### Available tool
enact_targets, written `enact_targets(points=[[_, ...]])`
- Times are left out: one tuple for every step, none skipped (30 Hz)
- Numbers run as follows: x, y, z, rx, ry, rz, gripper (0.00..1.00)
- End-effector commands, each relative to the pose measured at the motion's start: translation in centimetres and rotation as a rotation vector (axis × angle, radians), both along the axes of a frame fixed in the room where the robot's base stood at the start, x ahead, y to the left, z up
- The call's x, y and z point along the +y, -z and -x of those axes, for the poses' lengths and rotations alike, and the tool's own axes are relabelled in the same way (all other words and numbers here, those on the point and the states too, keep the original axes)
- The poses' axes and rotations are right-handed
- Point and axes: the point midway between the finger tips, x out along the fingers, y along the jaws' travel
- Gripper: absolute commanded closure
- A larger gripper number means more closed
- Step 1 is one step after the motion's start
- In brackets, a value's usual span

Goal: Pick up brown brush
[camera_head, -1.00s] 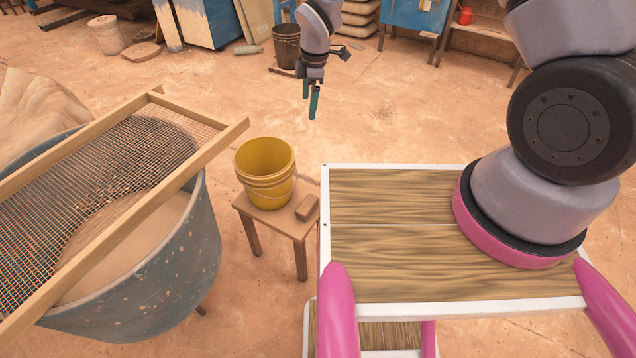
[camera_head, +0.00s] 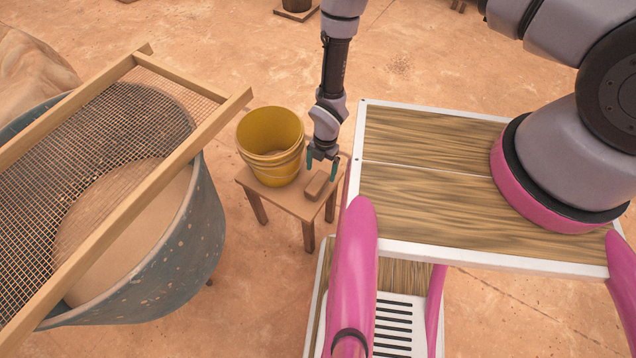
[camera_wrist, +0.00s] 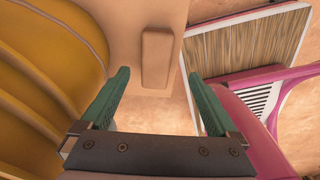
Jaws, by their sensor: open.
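The brown brush (camera_head: 317,185) is a small brown block lying on a small wooden stool (camera_head: 285,202), to the right of a yellow bucket. In the wrist view the brush (camera_wrist: 157,58) lies lengthwise beyond and between my fingertips. My gripper (camera_head: 322,166) has teal fingers and points down just above the brush. In the wrist view my gripper (camera_wrist: 165,95) is open, with nothing between its fingers. I cannot tell the exact height of the fingertips above the brush.
The yellow bucket (camera_head: 270,145) stands on the stool close to the left of my gripper. A large grey vat (camera_head: 190,245) with a wooden-framed mesh sieve (camera_head: 95,150) across it stands further left. My own wood-topped base is close on the right.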

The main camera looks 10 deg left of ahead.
Motion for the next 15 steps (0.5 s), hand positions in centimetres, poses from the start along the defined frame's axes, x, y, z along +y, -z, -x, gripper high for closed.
enact_targets(points=[[0.0,0.7,0.1,0.000,0.001,0.001,0.05],[0.1,1.0,0.1,0.000,0.001,0.000,0.05],[0.1,1.3,0.2,0.000,0.001,0.000,0.05],[0.1,1.5,0.2,0.000,0.001,0.000,0.05],[0.1,1.7,0.2,0.000,0.002,0.000,0.05],[0.2,1.9,0.3,0.000,0.002,0.000,0.05],[0.2,2.1,0.3,0.000,0.002,0.000,0.05],[0.3,2.4,0.4,0.000,0.002,0.000,0.05],[0.5,3.0,0.5,0.000,0.002,0.000,0.05],[0.6,3.4,0.7,0.000,0.002,0.000,0.05],[0.7,3.9,0.8,0.000,0.002,0.000,0.05],[0.9,4.5,0.9,0.000,0.002,0.000,0.05],[1.0,5.0,1.0,0.001,0.003,0.001,0.05],[1.1,5.4,1.0,0.000,0.003,0.000,0.05],[1.0,5.9,1.1,0.001,0.003,0.001,0.05]])
